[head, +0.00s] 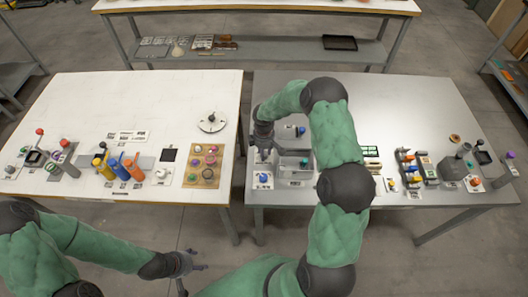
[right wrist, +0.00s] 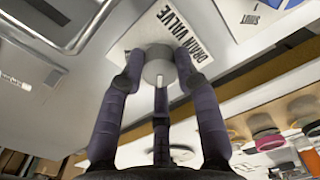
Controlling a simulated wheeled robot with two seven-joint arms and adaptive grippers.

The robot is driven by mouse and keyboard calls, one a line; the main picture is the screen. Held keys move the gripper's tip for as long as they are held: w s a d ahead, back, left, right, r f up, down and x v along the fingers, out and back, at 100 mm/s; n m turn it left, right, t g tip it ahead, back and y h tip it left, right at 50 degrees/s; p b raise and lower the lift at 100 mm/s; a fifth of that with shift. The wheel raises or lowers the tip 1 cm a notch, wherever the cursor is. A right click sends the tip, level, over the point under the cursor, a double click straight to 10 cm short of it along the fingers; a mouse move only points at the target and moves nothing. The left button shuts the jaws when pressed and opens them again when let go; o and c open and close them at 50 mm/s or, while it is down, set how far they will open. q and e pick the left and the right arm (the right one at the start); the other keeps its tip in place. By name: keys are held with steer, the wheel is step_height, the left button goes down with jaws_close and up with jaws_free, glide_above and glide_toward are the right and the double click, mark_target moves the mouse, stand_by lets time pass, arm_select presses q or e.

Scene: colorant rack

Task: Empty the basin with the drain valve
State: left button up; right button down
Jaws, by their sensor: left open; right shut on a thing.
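The basin's water level cannot be made out. My left gripper (head: 196,261) is open and empty, low in front of the tables.
A small plate with a blue knob (head: 263,178) lies just in front of my right gripper. The white table (head: 90,100) at left holds bottles and a wooden jar rack (head: 193,178). A gap separates the tables.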

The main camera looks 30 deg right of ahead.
steer(key=shift+w+r, duration=0.1)
steer(key=c, duration=0.9)
jaws_free()
step_height(320, 180, up, 12)
